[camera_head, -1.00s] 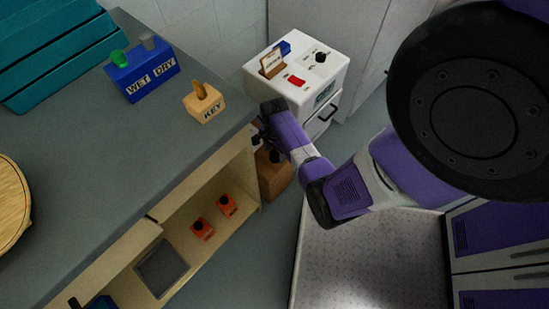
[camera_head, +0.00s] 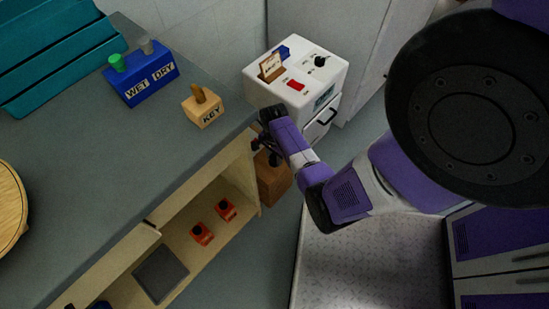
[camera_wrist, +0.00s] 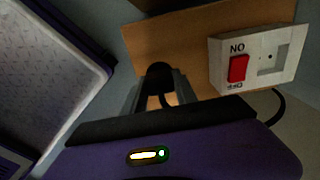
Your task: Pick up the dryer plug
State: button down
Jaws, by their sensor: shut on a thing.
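The black plug (camera_wrist: 159,72) shows in the wrist view, with a dark cord beside it. My gripper (camera_wrist: 160,92) is shut on it, with a grey finger on each side. The plug is in front of a brown wooden board (camera_wrist: 185,43), and I cannot tell whether it touches the board. A white socket plate (camera_wrist: 285,66) with a red ON/OFF switch (camera_wrist: 238,68) is to its right. In the head view my gripper (camera_head: 263,152) is low beside the bench end, near a brown wooden block (camera_head: 273,181). The plug is too small to make out there.
The grey bench top (camera_head: 95,185) lies left of my arm, with a KEY block (camera_head: 204,107) near its edge and a blue WET/DRY box (camera_head: 145,80) behind. A white cabinet (camera_head: 300,82) stands just beyond my gripper. Orange knobbed blocks (camera_head: 202,234) sit on the shelf below.

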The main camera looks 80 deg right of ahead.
aim_at(274, 157)
notch_tip(274, 157, up, 20)
jog(key=p, duration=0.6)
jog(key=shift+w+f, duration=0.1)
dwell(0.5)
